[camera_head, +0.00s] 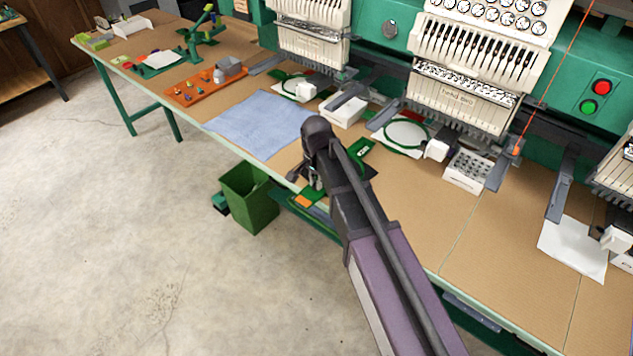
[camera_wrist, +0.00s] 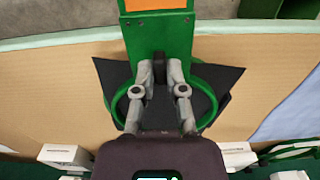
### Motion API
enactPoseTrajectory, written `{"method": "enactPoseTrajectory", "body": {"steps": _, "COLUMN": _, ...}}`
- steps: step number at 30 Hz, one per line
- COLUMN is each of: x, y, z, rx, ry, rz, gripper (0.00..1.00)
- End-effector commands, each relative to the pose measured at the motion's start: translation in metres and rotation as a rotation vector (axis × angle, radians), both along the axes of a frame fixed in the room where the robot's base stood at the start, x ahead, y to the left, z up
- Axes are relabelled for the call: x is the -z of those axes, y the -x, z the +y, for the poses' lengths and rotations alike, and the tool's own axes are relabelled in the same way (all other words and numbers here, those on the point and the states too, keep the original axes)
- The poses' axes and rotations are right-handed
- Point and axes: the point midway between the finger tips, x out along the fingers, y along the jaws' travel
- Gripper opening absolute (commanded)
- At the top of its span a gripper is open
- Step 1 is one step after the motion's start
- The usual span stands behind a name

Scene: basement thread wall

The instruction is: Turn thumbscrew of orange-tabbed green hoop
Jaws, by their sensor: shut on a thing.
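The orange-tabbed green hoop lies at the table edge, with its green ring (camera_wrist: 113,88) around black cloth (camera_wrist: 228,80) in the wrist view. Its orange tab (camera_wrist: 157,4) is at the top of that view, on a green plate (camera_wrist: 160,33). The tab also shows in the head view (camera_head: 304,201). My gripper (camera_wrist: 160,72) is over the hoop, with its two fingers closed on the dark thumbscrew (camera_wrist: 159,66) between them. My wrist hides the lower part of the hoop. In the head view my arm hides most of the hoop.
A blue cloth (camera_head: 262,122) lies left of my arm on the brown table. An orange tray (camera_head: 205,86) with small parts is beyond it. Embroidery machine heads (camera_head: 466,75) and another green hoop (camera_head: 402,136) stand behind. A green bin (camera_head: 250,198) is on the floor below the front edge.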

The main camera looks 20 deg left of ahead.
Motion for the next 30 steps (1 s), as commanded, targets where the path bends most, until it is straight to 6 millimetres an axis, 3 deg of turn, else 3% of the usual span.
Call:
{"method": "enactPoseTrajectory", "body": {"steps": 11, "x": 0.0002, "y": 0.001, "z": 0.0003, "rx": 0.006, "ry": -0.001, "rz": 0.003, "gripper": 0.0}}
{"method": "enactPoseTrajectory", "body": {"steps": 12, "x": 0.0002, "y": 0.0011, "z": 0.0003, "rx": 0.006, "ry": -0.001, "rz": 0.003, "gripper": 0.19}}
{"method": "enactPoseTrajectory", "body": {"steps": 15, "x": 0.0001, "y": 0.0009, "z": 0.0003, "rx": 0.006, "ry": -0.001, "rz": 0.002, "gripper": 0.49}}
{"method": "enactPoseTrajectory", "body": {"steps": 16, "x": 0.0001, "y": 0.0009, "z": 0.0003, "rx": 0.006, "ry": -0.001, "rz": 0.002, "gripper": 0.51}}
{"method": "enactPoseTrajectory", "body": {"steps": 30, "x": 0.0, "y": 0.0002, "z": 0.0002, "rx": 0.005, "ry": 0.0, "rz": 0.0, "gripper": 0.51}}
